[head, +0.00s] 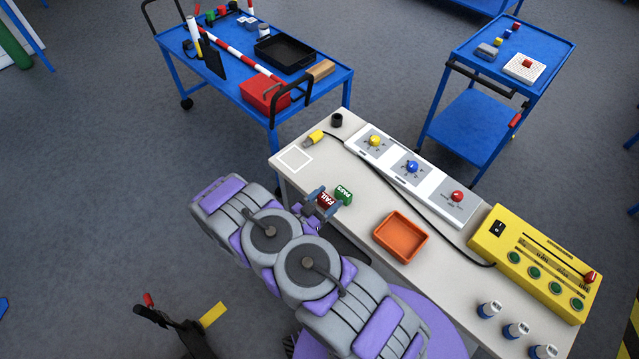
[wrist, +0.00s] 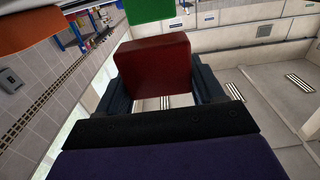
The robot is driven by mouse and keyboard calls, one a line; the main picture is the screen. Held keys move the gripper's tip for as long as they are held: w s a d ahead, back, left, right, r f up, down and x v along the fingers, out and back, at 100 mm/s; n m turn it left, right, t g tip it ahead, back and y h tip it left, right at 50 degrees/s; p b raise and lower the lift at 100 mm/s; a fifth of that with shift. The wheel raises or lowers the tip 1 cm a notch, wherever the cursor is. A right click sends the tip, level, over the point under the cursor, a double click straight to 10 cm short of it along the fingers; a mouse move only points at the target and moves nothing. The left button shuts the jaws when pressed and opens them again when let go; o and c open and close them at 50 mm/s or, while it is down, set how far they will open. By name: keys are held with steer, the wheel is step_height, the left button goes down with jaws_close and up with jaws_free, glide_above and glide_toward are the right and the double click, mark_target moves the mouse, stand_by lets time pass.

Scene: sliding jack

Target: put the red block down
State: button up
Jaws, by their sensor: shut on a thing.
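The red block (head: 326,199), lettered FAIL, is between the fingers of my gripper (head: 323,203) over the near left edge of the white table (head: 350,220). In the wrist view the red block (wrist: 154,68) sits between the two dark fingers of my gripper (wrist: 162,82), which is shut on it. The green block (head: 344,195), lettered PASS, is just to the right of the red block. It also shows at the top of the wrist view (wrist: 150,9). I cannot tell whether the red block touches the table.
A white outlined square (head: 294,159) marks the table's left end, with a yellow connector (head: 314,138) beside it. An orange tray (head: 401,237) stands right of the blocks. A black cable (head: 440,239) crosses the table. Switch panels (head: 412,168) and a yellow control box (head: 537,264) line the far side.

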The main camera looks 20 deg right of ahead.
steer(key=w+n+t+y+b, duration=0.1)
steer(key=w+t, duration=0.1)
steer(key=w, duration=0.6)
steer(key=w+a+f+n+t+y+b, duration=0.1)
steer(key=w+n+t+b, duration=0.1)
steer(key=w, duration=0.7)
steer(key=w+n+t+y+b, duration=0.1)
steer(key=w, duration=0.8)
steer(key=shift+w+a+f+t+y+b, duration=0.2)
steer(key=shift+a+t+y+b, duration=0.05)
steer(key=shift+t+y+b, duration=0.15)
steer(key=shift+f+b, duration=0.7)
steer(key=shift+f, duration=1.15)
steer(key=shift+r, duration=0.1)
steer(key=o, duration=1)
